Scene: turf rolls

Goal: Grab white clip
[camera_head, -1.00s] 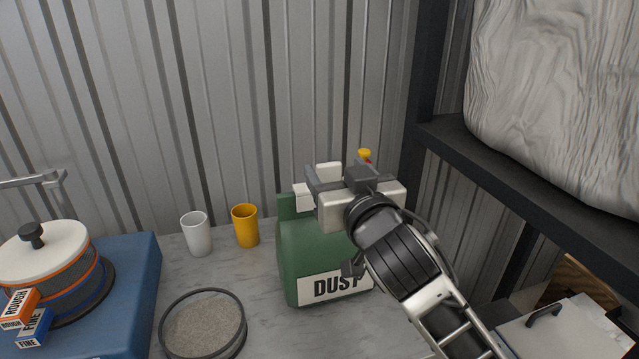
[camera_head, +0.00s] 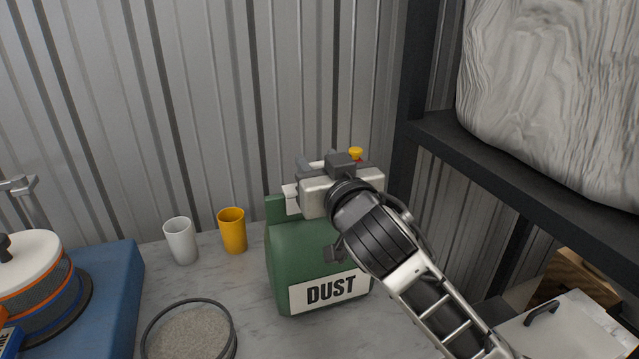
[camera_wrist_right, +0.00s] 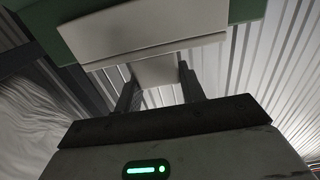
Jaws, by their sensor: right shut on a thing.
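The white clip (camera_head: 291,198) shows in the head view as a small pale piece at the top left of the green DUST container (camera_head: 312,262). In the right wrist view the clip (camera_wrist_right: 153,42) is a wide white plate with a narrower tab reaching down between my fingers. My right gripper (camera_head: 304,176) is at the container's top and hides much of it. In the wrist view my right gripper (camera_wrist_right: 160,76) is shut on the clip's tab, one finger on each side. The clip still lies against the green container. My left gripper is out of view.
A white cup (camera_head: 181,242) and a yellow cup (camera_head: 232,232) stand left of the container. A round sieve (camera_head: 190,335) lies in front of them. A blue stand (camera_head: 110,290) is at the left. A dark shelf (camera_head: 500,160) with a large wrapped bundle overhangs the right.

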